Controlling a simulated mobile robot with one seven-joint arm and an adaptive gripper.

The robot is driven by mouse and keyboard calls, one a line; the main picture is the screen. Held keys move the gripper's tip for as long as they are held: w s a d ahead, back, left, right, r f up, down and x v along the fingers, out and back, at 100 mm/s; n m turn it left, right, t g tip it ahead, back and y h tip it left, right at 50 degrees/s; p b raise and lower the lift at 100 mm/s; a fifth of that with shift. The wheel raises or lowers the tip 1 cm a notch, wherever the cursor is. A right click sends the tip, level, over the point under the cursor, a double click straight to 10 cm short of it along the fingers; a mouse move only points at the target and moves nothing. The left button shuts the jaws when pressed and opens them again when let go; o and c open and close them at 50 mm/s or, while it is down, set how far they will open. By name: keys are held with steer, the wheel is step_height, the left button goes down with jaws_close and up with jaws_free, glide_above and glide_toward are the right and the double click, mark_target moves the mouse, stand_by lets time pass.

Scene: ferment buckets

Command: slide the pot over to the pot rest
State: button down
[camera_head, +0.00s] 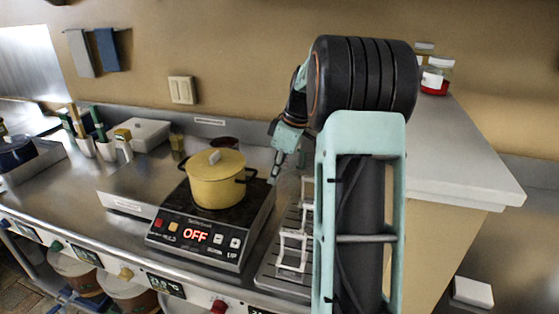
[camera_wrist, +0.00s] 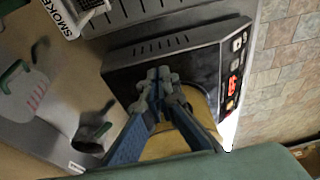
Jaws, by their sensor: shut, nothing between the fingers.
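The yellow pot (camera_head: 216,180) with a lid and dark side handles stands upright on the black induction cooker (camera_head: 198,242), whose display reads OFF. The pot also shows in the wrist view (camera_wrist: 165,146), partly hidden behind my fingers. My gripper (camera_head: 274,180) is shut and empty, just right of the pot near its right handle; I cannot tell whether it touches. In the wrist view its fingertips (camera_wrist: 158,76) meet above the cooker. A low steel platform (camera_head: 140,183) with a small label lies left of the cooker; it may be the pot rest, but its label is unreadable.
A slatted drain tray with a white wire rack (camera_head: 293,250) stands right of the cooker, close to my arm. A white box (camera_head: 145,134) and utensil cups (camera_head: 106,150) stand at the back left.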

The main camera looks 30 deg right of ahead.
steer(key=shift+w+a+f+p, duration=0.2)
steer(key=shift+w+a+p, duration=0.05)
steer(key=shift+w+a, duration=0.5)
steer(key=shift+w+a+f+p, duration=0.2)
steer(key=shift+w+a+p, duration=0.05)
steer(key=shift+w+a, duration=0.5)
steer(key=shift+w, duration=0.1)
